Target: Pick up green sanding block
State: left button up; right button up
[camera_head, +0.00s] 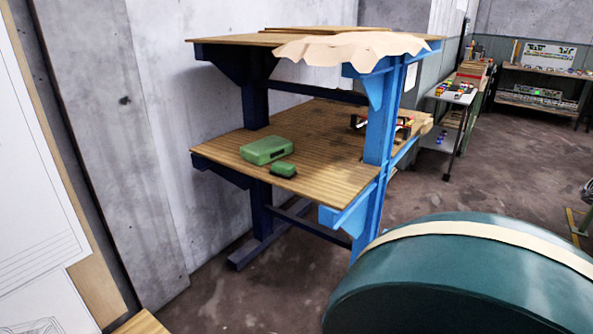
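A small green block (284,169) with a dark underside, which looks like the sanding block, lies on the lower wooden shelf (325,180) of a blue-framed bench. It is near the shelf's front edge. A larger green box (266,149) lies just behind it and to its left; I cannot tell whether they touch. Neither of my grippers is in view.
The upper shelf (228,39) overhangs the lower one, with a pale sheet (350,47) draped over its edge. A blue post (379,120) stands right of the block. A large teal rounded object (460,285) fills the lower right. Concrete wall (185,90) lies behind.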

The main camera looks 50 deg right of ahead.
aim_at(287, 170)
jog(key=z, duration=1.65)
jog(key=u, duration=2.35)
jog(key=z, duration=2.35)
